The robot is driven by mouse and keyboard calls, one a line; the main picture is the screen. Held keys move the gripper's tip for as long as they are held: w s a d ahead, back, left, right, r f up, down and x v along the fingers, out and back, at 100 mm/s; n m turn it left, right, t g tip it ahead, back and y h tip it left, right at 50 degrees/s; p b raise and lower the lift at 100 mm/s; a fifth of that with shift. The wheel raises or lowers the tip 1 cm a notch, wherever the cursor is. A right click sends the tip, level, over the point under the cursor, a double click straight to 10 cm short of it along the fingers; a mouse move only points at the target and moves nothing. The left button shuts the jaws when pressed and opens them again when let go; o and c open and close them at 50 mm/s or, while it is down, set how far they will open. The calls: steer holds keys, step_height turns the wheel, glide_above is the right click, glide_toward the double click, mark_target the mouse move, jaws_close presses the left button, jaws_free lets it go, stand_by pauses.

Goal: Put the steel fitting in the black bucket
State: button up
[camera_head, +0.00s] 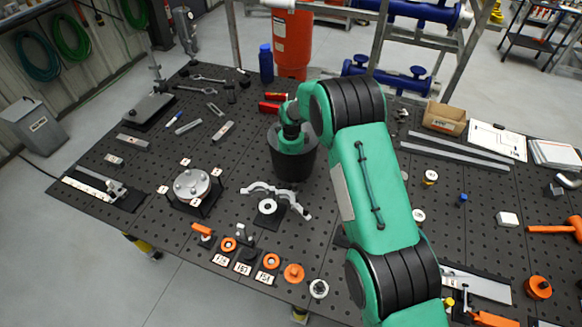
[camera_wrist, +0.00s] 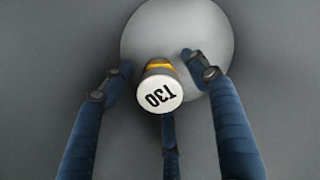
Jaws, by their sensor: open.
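The black bucket (camera_head: 292,163) stands upright on the perforated table. My arm reaches down into its mouth, so my gripper is mostly hidden there in the head view. In the wrist view my gripper (camera_wrist: 164,88) has three blue fingers spread apart.
A blue bottle (camera_head: 266,64) and an orange cylinder (camera_head: 292,42) stand behind the bucket. A round metal flange (camera_head: 191,184) sits to its left, and a curved bracket (camera_head: 275,196) lies in front. A cardboard box (camera_head: 444,119) is at the right.

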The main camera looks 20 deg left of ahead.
step_height(320, 180, up, 12)
steer(key=shift+f+b, duration=0.15)
steer(key=shift+b, duration=0.35)
stand_by(0.3)
stand_by(0.5)
